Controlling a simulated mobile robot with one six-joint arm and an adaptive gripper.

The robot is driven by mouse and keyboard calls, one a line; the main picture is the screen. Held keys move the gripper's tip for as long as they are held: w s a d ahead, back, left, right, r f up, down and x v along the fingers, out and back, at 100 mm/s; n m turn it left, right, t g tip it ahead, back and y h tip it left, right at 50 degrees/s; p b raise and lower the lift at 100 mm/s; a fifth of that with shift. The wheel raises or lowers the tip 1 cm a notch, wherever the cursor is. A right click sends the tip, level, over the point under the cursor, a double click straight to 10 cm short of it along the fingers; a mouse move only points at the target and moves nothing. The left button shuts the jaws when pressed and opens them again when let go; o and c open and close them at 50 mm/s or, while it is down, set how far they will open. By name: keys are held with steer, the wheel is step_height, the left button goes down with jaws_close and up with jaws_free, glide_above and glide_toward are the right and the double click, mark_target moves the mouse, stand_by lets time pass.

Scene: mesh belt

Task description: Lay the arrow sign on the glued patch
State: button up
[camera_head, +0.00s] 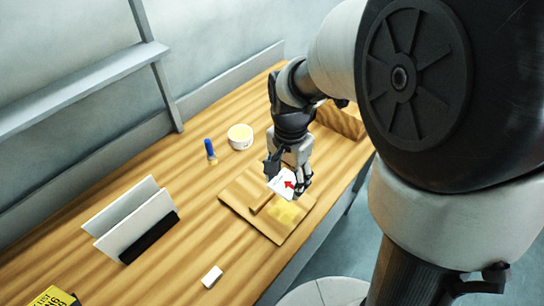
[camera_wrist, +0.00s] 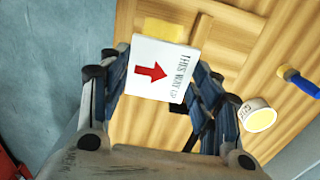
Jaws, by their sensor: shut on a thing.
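The arrow sign (camera_head: 284,186) is a white card with a red arrow. My gripper (camera_head: 286,178) is shut on it and holds it over the wooden board (camera_head: 240,208). In the wrist view the sign (camera_wrist: 152,72) sits between the two fingers, with the lettering "THIS WAY UP" along its right edge. The glued patch (camera_head: 285,213) is a yellow area on the board, just in front of the sign. In the wrist view the patch (camera_wrist: 167,28) shows beyond the sign's far edge, partly covered by it. I cannot tell the height of the gap between sign and board.
A tub of yellow glue (camera_head: 240,137) and a blue-handled brush (camera_head: 210,150) stand behind the board. A holder with white panels (camera_head: 135,220) is at left, a small white block (camera_head: 212,277) in front, and a wooden box (camera_head: 340,120) at the back right.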

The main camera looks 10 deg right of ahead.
mark_target(284, 211)
step_height(284, 211, down, 13)
steer(key=b, duration=0.4)
steer(key=shift+r, duration=0.1)
steer(key=shift+f, duration=0.2)
steer(key=o, duration=1)
steer(key=shift+c, duration=0.2)
